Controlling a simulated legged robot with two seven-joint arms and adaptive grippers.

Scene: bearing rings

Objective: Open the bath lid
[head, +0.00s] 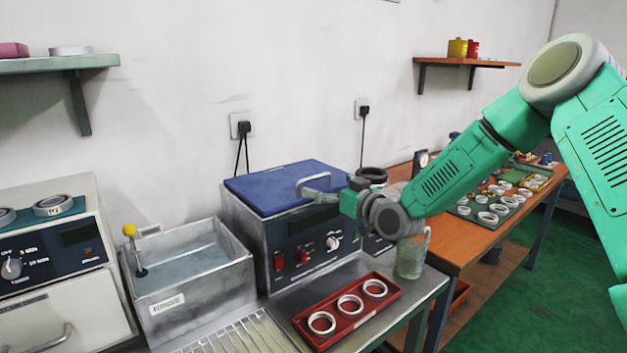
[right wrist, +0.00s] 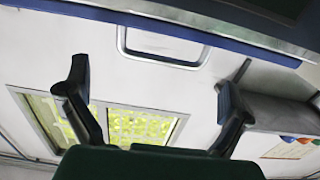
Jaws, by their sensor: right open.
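The bath is a grey metal box with a dark front panel (head: 300,252) and a flat blue lid (head: 262,186), which lies shut on top. A pale bar handle (head: 311,183) is at the lid's right side. In the right wrist view the handle (right wrist: 163,57) is a pale U-shaped bar by the lid's blue edge (right wrist: 130,19). My right gripper (head: 322,195) is at the handle in the head view. In the right wrist view it (right wrist: 160,80) is open, with the handle between and beyond its fingertips; contact cannot be told. My left gripper is out of view.
An open rinse tank (head: 190,270) stands left of the bath. A red tray (head: 348,312) with three rings lies in front, and a glass beaker (head: 411,258) stands to the right. A wooden bench (head: 462,250) bears a tray of several rings.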

